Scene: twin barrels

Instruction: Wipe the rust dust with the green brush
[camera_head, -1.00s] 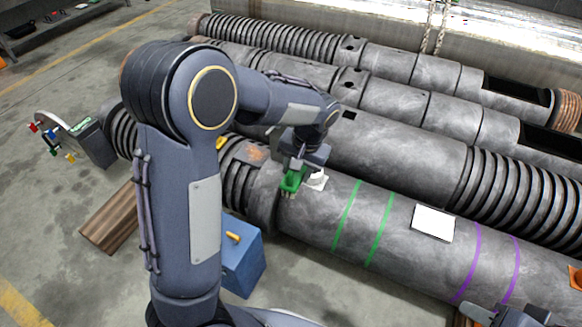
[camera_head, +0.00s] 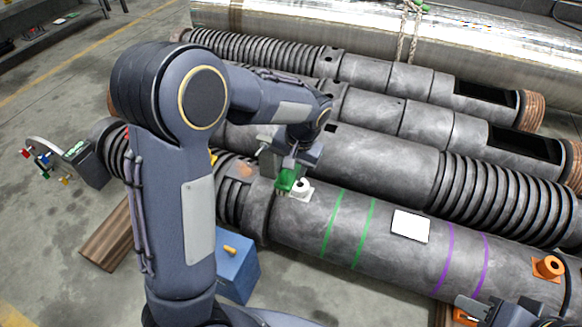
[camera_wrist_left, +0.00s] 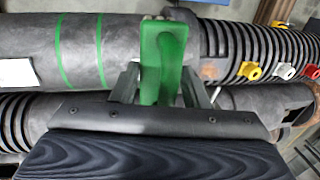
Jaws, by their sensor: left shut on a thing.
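My left gripper (camera_head: 289,168) is shut on the green brush (camera_head: 285,180), just above the near barrel (camera_head: 310,225) and close beside a white holder (camera_head: 301,191). In the left wrist view, the green brush (camera_wrist_left: 163,55) stands between the fingers (camera_wrist_left: 160,85). Whether its bristles touch the barrel is hidden. A faint rust-brown patch (camera_head: 243,170) shows on the barrel to the left of the brush; a brownish patch (camera_wrist_left: 210,71) also shows right of it in the wrist view. My right gripper (camera_head: 478,309) is at the bottom right, partly cut off, its jaws unclear.
A white plate (camera_head: 410,226) and an orange fitting (camera_head: 547,267) sit on the near barrel, with green and purple bands. Other ribbed barrels lie behind. A blue box (camera_head: 235,268) and wooden beam (camera_head: 107,235) are on the floor. Coloured knobs (camera_wrist_left: 250,71) stand near the ribs.

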